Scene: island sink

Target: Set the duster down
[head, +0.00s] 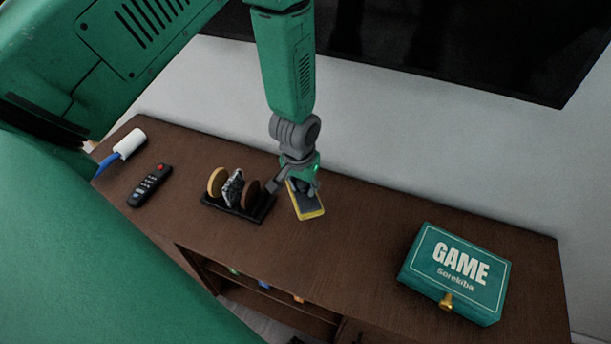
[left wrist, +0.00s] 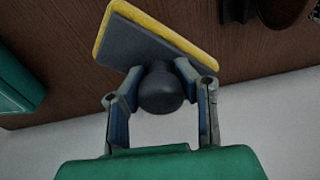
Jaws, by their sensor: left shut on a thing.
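The duster (head: 308,204) is a grey block with a yellow edge and a dark round knob. My left gripper (head: 304,184) is shut on the knob, over the brown cabinet top, just right of the black coaster rack. In the left wrist view the duster (left wrist: 150,45) fills the top middle, and the fingers of my left gripper (left wrist: 158,88) hold its knob from both sides. The duster is very near the cabinet top; I cannot tell whether it touches it. My right gripper is not in view.
The black rack (head: 243,208) holds several round pieces. A remote (head: 150,185) and a white roller with a blue handle (head: 129,143) lie at the left. A green game box (head: 456,273) stands at the right. The cabinet top (head: 365,235) between duster and box is clear.

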